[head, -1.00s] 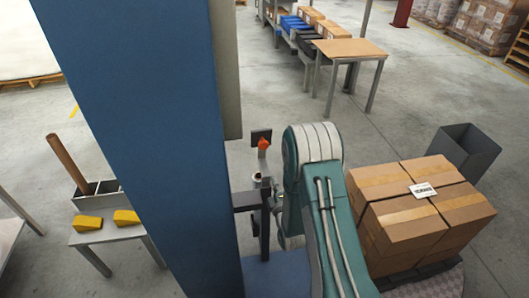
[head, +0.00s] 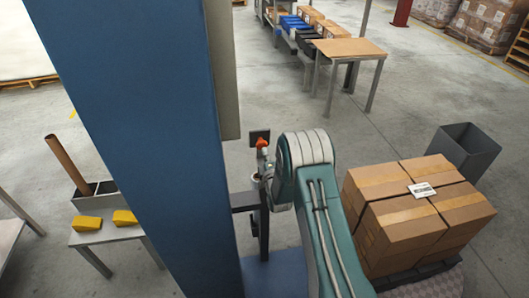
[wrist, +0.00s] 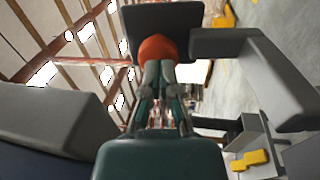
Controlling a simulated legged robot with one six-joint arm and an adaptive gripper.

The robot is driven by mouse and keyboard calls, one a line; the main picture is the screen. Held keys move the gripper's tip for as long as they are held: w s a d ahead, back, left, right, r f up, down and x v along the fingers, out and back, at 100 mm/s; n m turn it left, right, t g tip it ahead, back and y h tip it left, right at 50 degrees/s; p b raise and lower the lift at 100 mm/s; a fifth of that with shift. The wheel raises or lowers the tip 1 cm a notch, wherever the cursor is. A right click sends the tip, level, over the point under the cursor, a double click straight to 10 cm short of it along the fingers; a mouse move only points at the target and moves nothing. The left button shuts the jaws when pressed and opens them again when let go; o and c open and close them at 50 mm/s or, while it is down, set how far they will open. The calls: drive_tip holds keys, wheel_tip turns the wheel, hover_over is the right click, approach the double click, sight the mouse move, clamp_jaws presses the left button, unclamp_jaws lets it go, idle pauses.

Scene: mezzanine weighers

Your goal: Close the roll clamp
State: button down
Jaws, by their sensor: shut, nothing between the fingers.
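An orange rounded knob (head: 262,142) stands in front of a small dark plate (head: 259,135), beside the tall blue column. In the wrist view the orange knob (wrist: 158,48) is straight ahead, with the dark plate (wrist: 135,22) behind it. My gripper (wrist: 160,68) is shut and empty, its fingertips at the lower edge of the knob; I cannot tell whether they touch. In the head view my gripper (head: 263,160) is just below the knob, partly hidden by my arm. Grey arms, perhaps the clamp's, show at left (wrist: 45,115) and right (wrist: 260,70).
The blue column (head: 135,130) blocks much of the head view. Stacked cartons (head: 415,215) stand close on the right, with a grey bin (head: 465,150) behind. A small table (head: 105,232) with yellow wedges is at left.

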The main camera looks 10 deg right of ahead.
drive_tip(key=shift+w+r, duration=0.1)
drive_tip(key=shift+w, duration=0.3)
drive_tip(key=shift+w+a, duration=0.1)
